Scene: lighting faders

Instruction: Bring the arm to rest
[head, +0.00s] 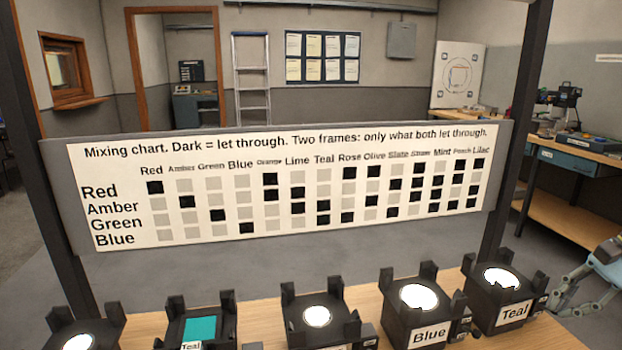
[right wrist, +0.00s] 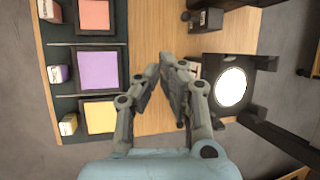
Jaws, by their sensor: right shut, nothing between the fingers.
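My left gripper is not in the head view.
Several black lamp boxes line the table's front, one labelled Blue (head: 430,334), one bearing a teal frame (head: 198,329). A mixing chart (head: 200,240) stands behind them between dark posts. The right wrist view shows salmon (right wrist: 94,14), purple (right wrist: 96,71) and yellow (right wrist: 99,117) frames.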

